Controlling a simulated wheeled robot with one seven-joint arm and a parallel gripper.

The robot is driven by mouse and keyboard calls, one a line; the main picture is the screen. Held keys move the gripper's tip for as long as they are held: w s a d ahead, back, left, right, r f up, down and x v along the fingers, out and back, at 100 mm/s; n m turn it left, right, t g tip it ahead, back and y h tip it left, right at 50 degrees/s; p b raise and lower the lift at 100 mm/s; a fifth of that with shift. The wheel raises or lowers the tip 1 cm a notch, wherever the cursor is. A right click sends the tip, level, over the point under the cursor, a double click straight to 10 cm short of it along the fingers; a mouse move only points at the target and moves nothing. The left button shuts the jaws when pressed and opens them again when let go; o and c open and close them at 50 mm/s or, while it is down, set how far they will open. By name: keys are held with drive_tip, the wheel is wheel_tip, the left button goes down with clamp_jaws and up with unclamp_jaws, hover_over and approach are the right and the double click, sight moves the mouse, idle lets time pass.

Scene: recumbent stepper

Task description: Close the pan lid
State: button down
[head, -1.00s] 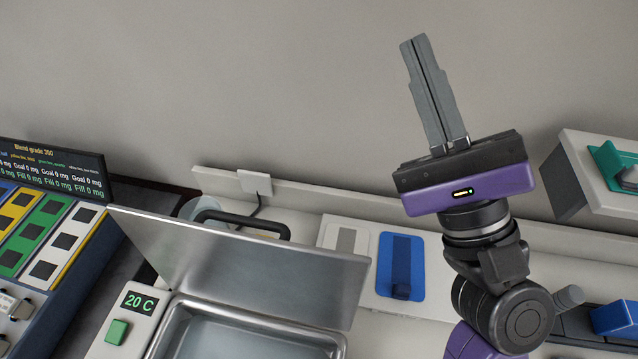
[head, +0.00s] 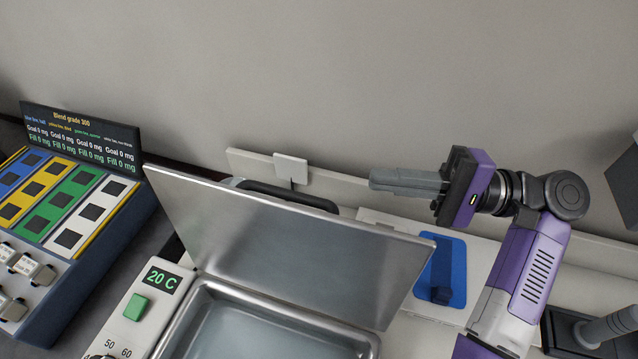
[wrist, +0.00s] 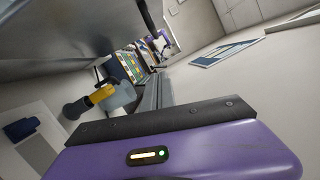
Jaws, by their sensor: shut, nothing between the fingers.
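The pan lid (head: 285,245) is a grey metal plate that stands open, tilted up from the back of the pan. The pan (head: 262,330) is a metal basin below it, with its front cut off by the picture's edge. My gripper (head: 372,180) is shut and empty. In the head view it points left, level, above and to the right of the lid's upper right part, and looks apart from it. In the wrist view the shut fingers (wrist: 153,95) point away from the camera, and a large grey surface fills the upper left.
A control panel with a 20 C display (head: 162,281) and green button stands left of the pan. A dark rack with coloured strips (head: 65,200) is at the far left. A black handle (head: 290,195) shows behind the lid. A blue holder (head: 441,272) lies to the right.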

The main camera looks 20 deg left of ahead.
sight(286, 246)
drive_tip(key=s+a+r+p, duration=0.1)
drive_tip(key=s+a+p, duration=0.3)
drive_tip(key=a, duration=0.5)
drive_tip(key=shift+s+r, duration=0.4)
drive_tip(key=shift+s, duration=0.9)
drive_tip(key=shift+a, duration=0.15)
